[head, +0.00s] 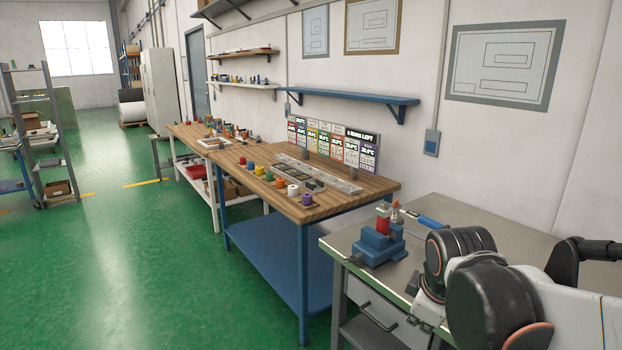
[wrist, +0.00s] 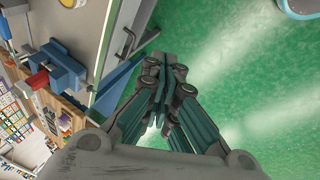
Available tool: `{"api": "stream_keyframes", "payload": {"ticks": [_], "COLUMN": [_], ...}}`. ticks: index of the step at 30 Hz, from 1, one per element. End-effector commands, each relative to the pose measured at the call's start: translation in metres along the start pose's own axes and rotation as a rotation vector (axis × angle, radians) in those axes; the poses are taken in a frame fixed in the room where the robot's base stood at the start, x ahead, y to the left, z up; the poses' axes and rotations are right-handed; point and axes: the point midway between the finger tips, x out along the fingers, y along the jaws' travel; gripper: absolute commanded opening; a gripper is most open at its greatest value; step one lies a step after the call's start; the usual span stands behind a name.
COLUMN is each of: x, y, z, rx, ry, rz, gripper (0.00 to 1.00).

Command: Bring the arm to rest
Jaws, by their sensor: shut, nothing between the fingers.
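My gripper (wrist: 163,68) shows in the wrist view with its fingers together and nothing between them. It is over the green floor, beside the edge of the grey workbench (wrist: 120,50). My arm is folded at the lower right of the head view, over and in front of the grey workbench (head: 462,215). The gripper itself cannot be made out in the head view.
A blue vise (head: 376,244) with a red block stands on the grey bench; it also shows in the wrist view (wrist: 64,72). A wooden-topped bench (head: 330,207) with coloured pots stands beyond. A shelf rack (head: 45,150) is far left. Open green floor lies left.

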Motion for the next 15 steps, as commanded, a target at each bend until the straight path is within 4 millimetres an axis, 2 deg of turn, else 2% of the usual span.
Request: {"api": "stream_keyframes", "payload": {"ticks": [6,15], "x": [-0.035,-0.06], "y": [-0.033,-0.076], "z": [0.022,0.048], "rx": [0.336,0.77], "ry": [0.07,0.174], "rz": [0.029,0.035], "gripper": [0.0,0.0]}}
